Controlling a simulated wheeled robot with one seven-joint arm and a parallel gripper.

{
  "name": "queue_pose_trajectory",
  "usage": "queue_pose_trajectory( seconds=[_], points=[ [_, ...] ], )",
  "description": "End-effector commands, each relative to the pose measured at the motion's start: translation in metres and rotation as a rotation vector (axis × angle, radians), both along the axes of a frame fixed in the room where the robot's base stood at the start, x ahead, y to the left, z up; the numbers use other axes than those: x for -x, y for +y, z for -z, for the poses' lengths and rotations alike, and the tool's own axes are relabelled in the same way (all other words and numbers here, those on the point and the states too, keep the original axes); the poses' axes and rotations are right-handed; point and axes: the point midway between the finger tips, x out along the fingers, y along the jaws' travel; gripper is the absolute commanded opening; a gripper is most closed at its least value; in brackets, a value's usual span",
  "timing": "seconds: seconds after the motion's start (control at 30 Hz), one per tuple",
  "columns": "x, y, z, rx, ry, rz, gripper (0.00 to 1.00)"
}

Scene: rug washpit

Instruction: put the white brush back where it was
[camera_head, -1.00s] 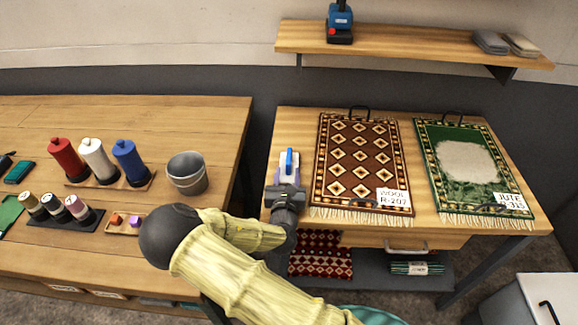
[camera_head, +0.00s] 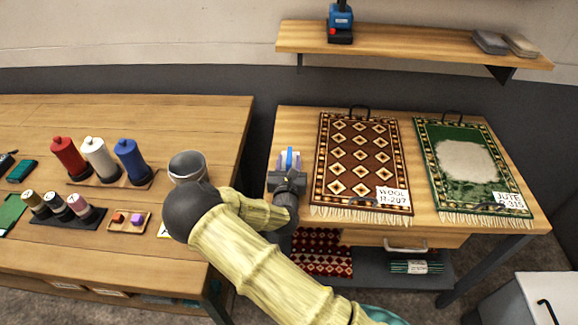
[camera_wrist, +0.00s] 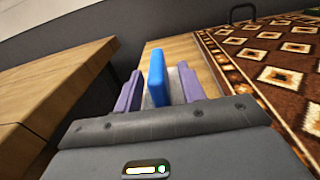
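A blue upright grip on a pale grey-white base (camera_wrist: 157,78) stands at the left end of the right-hand table, and it also shows in the head view (camera_head: 289,157). It may be the white brush; no bristles show, and no other brush is plain to see. My gripper (camera_wrist: 160,88) has its two purple fingers on either side of the blue grip, with small gaps on both sides, so it is open around it. In the head view my gripper (camera_head: 289,163) is low over the table, left of the brown rug. The lower part of the base is hidden by my gripper.
The brown diamond rug (camera_head: 361,160) lies close to the right of my gripper, with a green rug (camera_head: 440,190) beyond. A grey bucket (camera_head: 187,167) and several thread spools stand on the left table (camera_head: 200,115). A dark gap separates the tables. A shelf (camera_head: 410,45) hangs above.

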Motion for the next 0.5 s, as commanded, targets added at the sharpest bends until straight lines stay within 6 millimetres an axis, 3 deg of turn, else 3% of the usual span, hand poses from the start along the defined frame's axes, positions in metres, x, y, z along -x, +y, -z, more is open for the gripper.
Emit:
queue_pose_trajectory(
  seconds=[0.2, 0.4, 0.5],
  points=[
    [-0.0002, -0.0011, -0.0001, 0.0, 0.0, 0.002, 0.4],
    [-0.0005, -0.0027, 0.0, 0.0, 0.0, 0.005, 0.01],
    [-0.0008, -0.0032, -0.0004, 0.0, -0.001, 0.005, 0.0]
  ],
)
